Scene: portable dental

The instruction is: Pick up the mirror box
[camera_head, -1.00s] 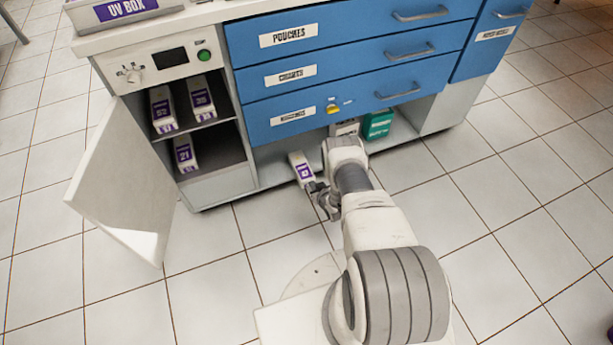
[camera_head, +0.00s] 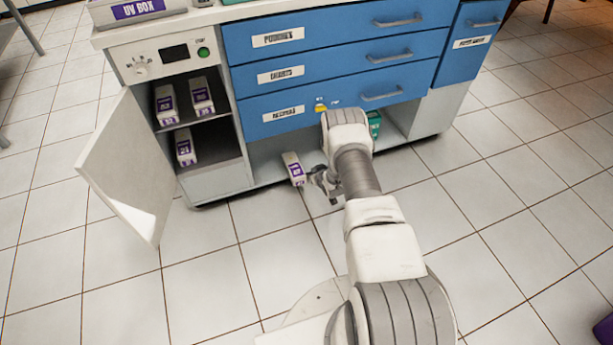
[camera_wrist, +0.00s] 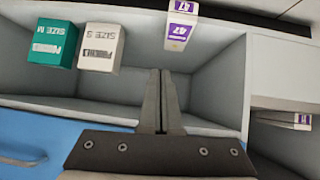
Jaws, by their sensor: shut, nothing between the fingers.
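No label reading "mirror" is legible to me. A white box marked SIZE S (camera_wrist: 98,47) and a teal box marked SIZE M (camera_wrist: 53,43) stand side by side at the left of the open lower compartment in the wrist view. Their other lettering is unclear. The teal box also shows in the head view (camera_head: 374,124), partly behind my arm, which hides the white one. A white box with a purple 47 label (camera_wrist: 181,26) is beyond my fingertips; it also shows in the head view (camera_head: 293,168). My gripper (camera_wrist: 163,73) is shut and empty, apart from all three boxes.
Several purple-labelled boxes stand on the shelves of the left cabinet (camera_head: 212,157), whose white door (camera_head: 128,165) hangs open. Blue drawers (camera_head: 335,60) are above the lower compartment. A UV box (camera_head: 135,12) is on the counter. The tiled floor in front is clear.

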